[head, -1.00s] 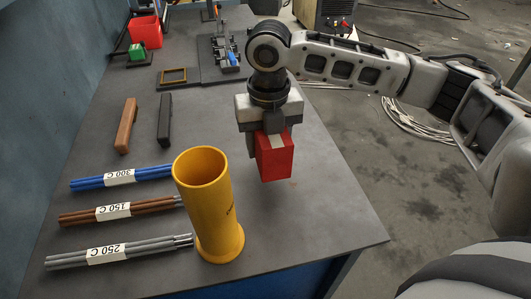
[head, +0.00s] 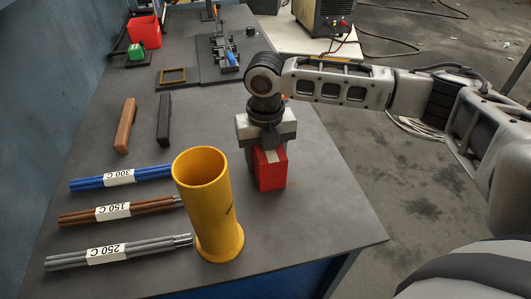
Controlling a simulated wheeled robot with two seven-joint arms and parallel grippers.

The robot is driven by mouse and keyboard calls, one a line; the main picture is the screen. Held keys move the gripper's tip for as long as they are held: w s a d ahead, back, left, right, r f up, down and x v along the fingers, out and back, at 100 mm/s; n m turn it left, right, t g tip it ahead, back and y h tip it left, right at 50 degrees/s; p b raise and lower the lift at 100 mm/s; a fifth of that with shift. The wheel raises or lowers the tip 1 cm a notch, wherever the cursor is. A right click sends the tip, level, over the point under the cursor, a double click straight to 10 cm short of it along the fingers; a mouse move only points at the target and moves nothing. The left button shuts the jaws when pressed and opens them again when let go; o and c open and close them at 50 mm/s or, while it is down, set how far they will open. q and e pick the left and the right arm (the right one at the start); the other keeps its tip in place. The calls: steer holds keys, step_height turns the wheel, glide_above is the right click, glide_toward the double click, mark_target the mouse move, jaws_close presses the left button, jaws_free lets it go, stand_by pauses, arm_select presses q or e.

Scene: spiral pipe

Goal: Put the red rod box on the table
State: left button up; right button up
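The red rod box (head: 271,171) is upright at the right part of the table (head: 318,200), to the right of and behind the yellow cylinder. Its bottom appears to be at or very near the table top. My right gripper (head: 266,148) is above it, pointing down, with its fingers around the upper part of the box. The far finger and part of the box top are hidden by the gripper. My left gripper is not in the view.
A yellow cylinder (head: 208,200) stands close on the left. Blue (head: 122,178), brown (head: 120,210) and grey (head: 118,251) rod bundles lie left of it. Brown (head: 125,125) and black (head: 164,120) boxes lie behind. The table is clear to the right of the red box.

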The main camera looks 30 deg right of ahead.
steer(key=o, duration=0.3)
step_height(320, 180, up, 12)
steer(key=shift+r, duration=0.15)
stand_by(0.4)
stand_by(0.4)
